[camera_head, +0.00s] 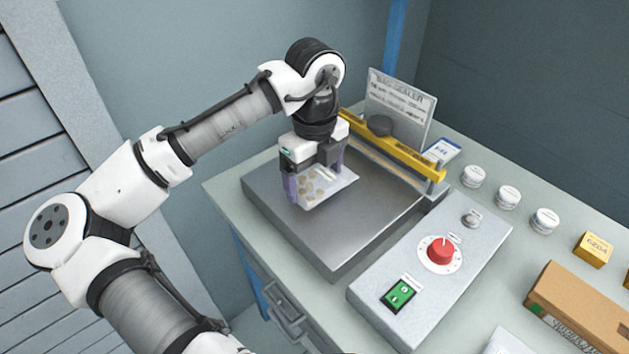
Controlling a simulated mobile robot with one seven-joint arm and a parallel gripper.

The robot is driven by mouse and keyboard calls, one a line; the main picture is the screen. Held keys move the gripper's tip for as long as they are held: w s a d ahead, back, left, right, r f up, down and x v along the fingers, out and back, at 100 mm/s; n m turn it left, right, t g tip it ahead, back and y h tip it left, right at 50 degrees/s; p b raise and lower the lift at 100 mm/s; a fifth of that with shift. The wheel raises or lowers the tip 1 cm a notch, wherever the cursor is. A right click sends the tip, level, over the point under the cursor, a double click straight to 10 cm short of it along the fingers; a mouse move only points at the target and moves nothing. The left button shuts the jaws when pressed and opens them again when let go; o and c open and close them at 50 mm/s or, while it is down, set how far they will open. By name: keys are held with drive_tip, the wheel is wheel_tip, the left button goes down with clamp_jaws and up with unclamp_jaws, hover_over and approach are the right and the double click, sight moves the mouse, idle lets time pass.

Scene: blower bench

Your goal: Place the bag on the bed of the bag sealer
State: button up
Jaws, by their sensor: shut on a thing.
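The bag (322,187) is a small clear pouch with several tan pieces inside. My gripper (315,182) is shut on it, with a purple-grey finger showing at each side. The bag is over the back left part of the flat grey bed (345,238) of the bag sealer; I cannot tell whether it touches the bed. The sealer's yellow bar (408,158) with a dark round knob runs along the bed's back edge. Part of the bag's back is hidden by my gripper.
A control box (432,272) with a red dial and green switch stands right of the bed. A sign (398,108) stands behind the bar. Several white jars (508,196), a yellow box (593,249) and a cardboard box (575,305) are at the right. The bed's front is clear.

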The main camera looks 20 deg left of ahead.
sight(315, 181)
drive_tip(key=shift+f, duration=0.95)
drive_tip(key=o, duration=0.8)
drive_tip(key=shift+f, duration=0.15)
drive_tip(key=shift+o, duration=0.2)
wheel_tip(315, 181, up, 12)
drive_tip(key=shift+r, duration=0.2)
